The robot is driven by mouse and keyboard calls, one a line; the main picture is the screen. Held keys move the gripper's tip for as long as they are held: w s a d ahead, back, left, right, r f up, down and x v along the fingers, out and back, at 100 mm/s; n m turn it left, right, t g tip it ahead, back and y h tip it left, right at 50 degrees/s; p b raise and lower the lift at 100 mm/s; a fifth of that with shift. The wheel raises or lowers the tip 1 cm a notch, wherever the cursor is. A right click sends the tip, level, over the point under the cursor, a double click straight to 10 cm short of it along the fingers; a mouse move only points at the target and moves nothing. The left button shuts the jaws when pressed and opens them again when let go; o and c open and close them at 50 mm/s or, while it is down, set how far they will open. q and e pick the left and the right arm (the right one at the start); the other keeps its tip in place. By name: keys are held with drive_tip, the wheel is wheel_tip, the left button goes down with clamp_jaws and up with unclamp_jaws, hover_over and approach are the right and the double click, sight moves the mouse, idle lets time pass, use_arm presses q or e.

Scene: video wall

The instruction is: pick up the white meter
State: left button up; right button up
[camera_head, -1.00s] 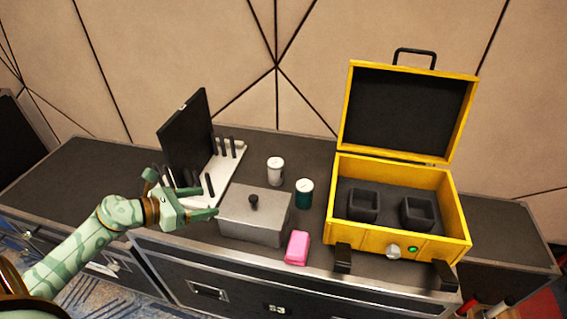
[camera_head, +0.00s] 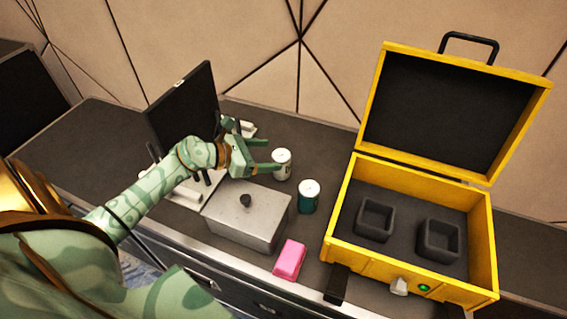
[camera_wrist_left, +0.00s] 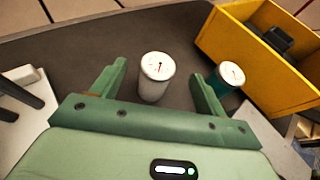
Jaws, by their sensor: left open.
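The white meter (camera_head: 282,165) is a small white cylinder with a dial on top, standing upright on the dark case top. In the left wrist view the white meter (camera_wrist_left: 155,77) stands ahead of and between the two open fingers. My left gripper (camera_head: 270,158) is open and empty, its fingertips close to the meter's left side in the head view. It also shows in the left wrist view (camera_wrist_left: 160,82). Whether a finger touches the meter cannot be told. My right gripper is not in view.
A teal meter (camera_head: 308,197) stands just right of the white one. A grey lidded box (camera_head: 247,222), a pink block (camera_head: 289,260) and a black panel with a white rack (camera_head: 180,195) are near. The open yellow case (camera_head: 340,215) has two empty dark holders.

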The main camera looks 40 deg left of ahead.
sight(280, 155)
use_arm(q)
drive_tip(key=shift+x, duration=1)
drive_tip(key=shift+w+d+f, duration=0.15)
drive_tip(key=shift+w+f, duration=0.05)
drive_tip(key=shift+w, duration=0.05)
drive_tip(key=b+x, duration=0.2)
drive_tip(key=x, duration=0.2)
drive_tip(key=shift+f, duration=0.2)
drive_tip(key=shift+w, duration=0.25)
drive_tip(key=shift+c, duration=0.6)
drive_tip(key=c, duration=1)
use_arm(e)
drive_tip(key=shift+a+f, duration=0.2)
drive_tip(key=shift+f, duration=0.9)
